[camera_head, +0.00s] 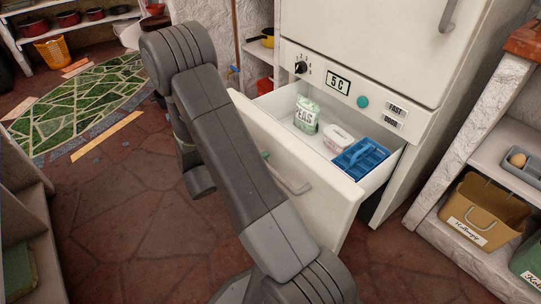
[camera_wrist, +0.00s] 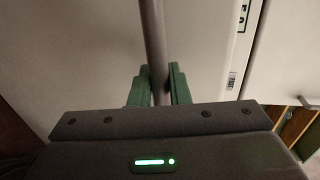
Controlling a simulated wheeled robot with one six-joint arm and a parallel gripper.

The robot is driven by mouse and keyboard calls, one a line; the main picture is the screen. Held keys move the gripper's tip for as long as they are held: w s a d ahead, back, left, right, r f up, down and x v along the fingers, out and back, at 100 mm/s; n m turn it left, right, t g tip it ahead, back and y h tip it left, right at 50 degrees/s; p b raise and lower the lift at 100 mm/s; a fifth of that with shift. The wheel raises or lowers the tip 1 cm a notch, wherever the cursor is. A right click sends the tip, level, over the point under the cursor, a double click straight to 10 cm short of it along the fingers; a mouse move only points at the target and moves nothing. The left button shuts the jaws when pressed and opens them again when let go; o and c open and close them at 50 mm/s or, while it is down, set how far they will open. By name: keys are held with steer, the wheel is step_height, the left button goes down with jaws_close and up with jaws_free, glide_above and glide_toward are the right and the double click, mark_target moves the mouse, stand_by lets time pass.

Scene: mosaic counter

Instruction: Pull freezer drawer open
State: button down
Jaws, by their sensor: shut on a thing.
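The freezer drawer (camera_head: 330,200) is white and stands pulled out from the lower part of the white fridge-freezer (camera_head: 365,50). Inside it lie a green-and-white bag of peas (camera_head: 305,115), a white tub with a reddish label (camera_head: 340,138) and a blue ice tray (camera_head: 360,158). The grey bar handle (camera_head: 292,184) crosses the drawer front. In the wrist view my gripper (camera_wrist: 157,88) has its green fingers shut on the handle (camera_wrist: 152,35), one on each side. In the head view my arm hides most of the gripper and the left part of the drawer front.
A knob (camera_head: 300,67), a display reading 5C (camera_head: 338,85) and a teal button (camera_head: 362,102) sit above the drawer. A shelf (camera_head: 440,215) with a tan bin (camera_head: 485,208) stands at right. Stone floor (camera_head: 130,220) is clear at left, beyond a cabinet edge.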

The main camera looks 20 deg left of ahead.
steer(key=shift+v, duration=0.85)
steer(key=shift+f, duration=0.2)
steer(key=c, duration=1.4)
jaws_free()
steer(key=p+v, duration=0.3)
steer(key=v, duration=1.1)
steer(key=shift+w, duration=0.15)
steer(key=b+x, duration=0.3)
steer(key=x, duration=1.1)
